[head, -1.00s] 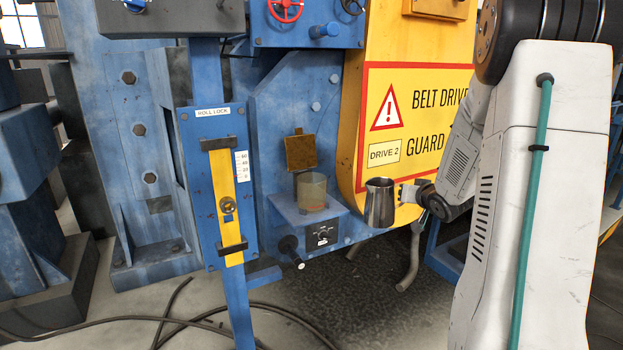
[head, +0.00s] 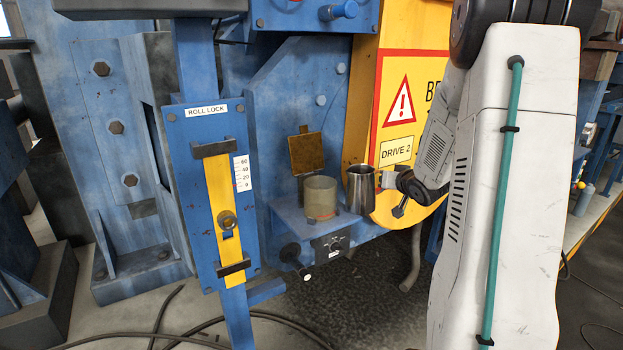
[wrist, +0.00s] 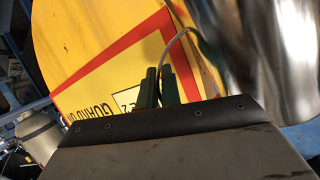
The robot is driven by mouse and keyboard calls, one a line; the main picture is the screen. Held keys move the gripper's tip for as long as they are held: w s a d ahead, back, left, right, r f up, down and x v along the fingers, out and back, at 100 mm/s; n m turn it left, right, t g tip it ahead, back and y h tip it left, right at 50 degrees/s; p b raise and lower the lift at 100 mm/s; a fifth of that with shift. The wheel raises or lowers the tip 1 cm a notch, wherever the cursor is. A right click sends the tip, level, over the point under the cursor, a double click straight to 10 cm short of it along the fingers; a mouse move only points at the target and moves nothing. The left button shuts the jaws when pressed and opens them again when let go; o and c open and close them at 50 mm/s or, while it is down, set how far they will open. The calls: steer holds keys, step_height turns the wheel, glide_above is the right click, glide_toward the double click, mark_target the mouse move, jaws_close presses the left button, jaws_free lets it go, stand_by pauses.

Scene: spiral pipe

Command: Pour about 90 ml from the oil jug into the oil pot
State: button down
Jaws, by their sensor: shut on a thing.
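The oil jug (head: 361,190) is a shiny metal jug, upright in the head view. My gripper (head: 385,180) is shut on its handle side, to the right of the jug. In the wrist view the jug's metal wall (wrist: 265,50) fills the upper right, and my dark green fingers (wrist: 157,88) show closed at the centre. The oil pot (head: 320,197) is a translucent greenish cup on a blue ledge, just left of the jug. A brownish lid (head: 306,153) stands open behind it. The liquid inside the jug is hidden.
The yellow belt guard (head: 407,110) stands behind the jug. The roll lock plate (head: 213,190) is to the left. A hose (head: 417,258) hangs below the guard.

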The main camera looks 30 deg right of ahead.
steer(key=shift+w, duration=0.25)
steer(key=shift+r, duration=0.1)
steer(key=w+a+r+n+h, duration=0.1)
steer(key=a+r+n+h, duration=0.1)
steer(key=a+r+n, duration=0.2)
steer(key=w+a+r+n+h, duration=0.2)
steer(key=a+r+n+h, duration=0.1)
steer(key=r, duration=0.8)
steer(key=shift+a+r+n, duration=0.15)
steer(key=shift+a+n, duration=0.65)
steer(key=shift+a, duration=0.2)
steer(key=shift+w, duration=0.1)
steer(key=shift+w+a+r+n+h, duration=0.2)
steer(key=shift+a+r+n+h, duration=0.3)
steer(key=shift+a+r, duration=0.15)
